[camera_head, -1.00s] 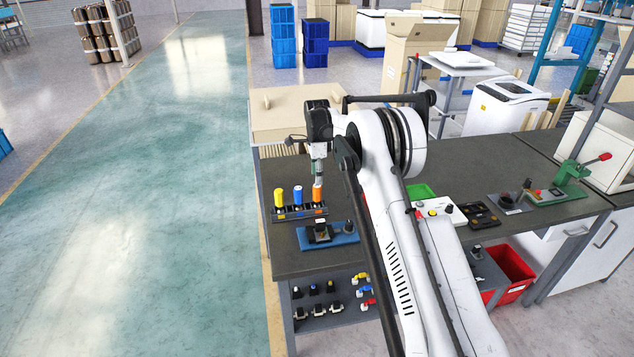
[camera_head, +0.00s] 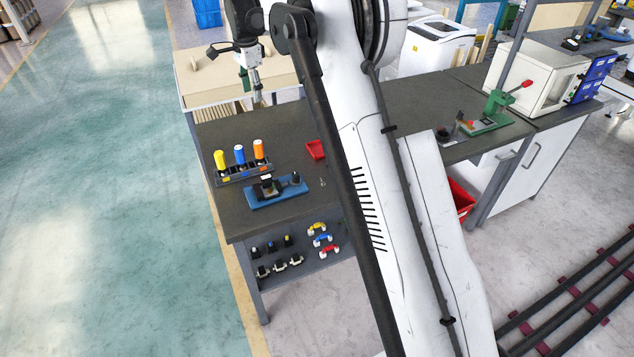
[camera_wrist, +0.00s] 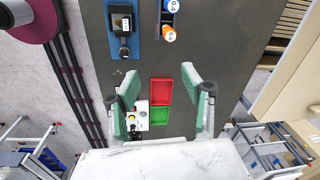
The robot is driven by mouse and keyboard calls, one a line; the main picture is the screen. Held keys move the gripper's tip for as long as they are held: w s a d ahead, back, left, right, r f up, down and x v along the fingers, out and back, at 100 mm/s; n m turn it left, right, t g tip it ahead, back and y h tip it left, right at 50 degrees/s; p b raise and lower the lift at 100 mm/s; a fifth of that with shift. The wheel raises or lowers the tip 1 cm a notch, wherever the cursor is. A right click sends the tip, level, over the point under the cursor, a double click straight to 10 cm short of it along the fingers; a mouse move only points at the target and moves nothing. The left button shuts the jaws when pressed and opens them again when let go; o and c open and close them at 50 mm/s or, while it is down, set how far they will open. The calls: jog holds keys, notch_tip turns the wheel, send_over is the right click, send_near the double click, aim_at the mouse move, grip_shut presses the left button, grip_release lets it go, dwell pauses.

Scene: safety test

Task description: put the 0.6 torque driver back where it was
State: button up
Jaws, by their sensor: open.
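Three torque drivers stand upright in a dark rack (camera_head: 232,178) on the bench: a yellow driver (camera_head: 220,160), a blue driver (camera_head: 239,154) and an orange driver (camera_head: 259,149). Their torque markings are too small to read, so I cannot tell which is 0.6. My gripper (camera_head: 258,97) is above the bench, behind and apart from the rack in the head view. In the wrist view my gripper (camera_wrist: 157,84) has its green-grey fingers spread with nothing held.
A blue fixture (camera_head: 281,194) with a dark device stands in front of the rack. A red tray (camera_wrist: 161,91) and green tray (camera_wrist: 160,116) lie beside a white button box (camera_wrist: 138,113). My arm hides much of the bench. A wooden box (camera_head: 190,75) stands behind.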

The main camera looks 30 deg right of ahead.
jog(key=s+r+n+t, duration=0.2)
jog(key=s+r+n, duration=0.35)
jog(key=s, duration=0.75)
jog(key=s+r+n+t, duration=0.1)
jog(key=s+r+n, duration=0.2)
jog(key=s+r, duration=0.75)
jog(key=s+f+n+t, duration=0.1)
jog(key=s+f, duration=0.3)
jog(key=s, duration=0.5)
jog(key=s+a+f+n+t, duration=0.1)
jog(key=s+f+n, duration=0.2)
jog(key=s, duration=0.6)
jog(key=s+f+n+t, duration=0.1)
jog(key=s+f+n, duration=0.2)
jog(key=s+f, duration=0.2)
jog(key=s, duration=0.3)
jog(key=shift+s+a, duration=0.2)
jog(key=shift+s, duration=0.2)
jog(key=shift+f, duration=0.2)
notch_tip(320, 180, down, 9)
jog(key=b, duration=0.9)
jog(key=shift+f, duration=0.1)
jog(key=shift+c, duration=0.2)
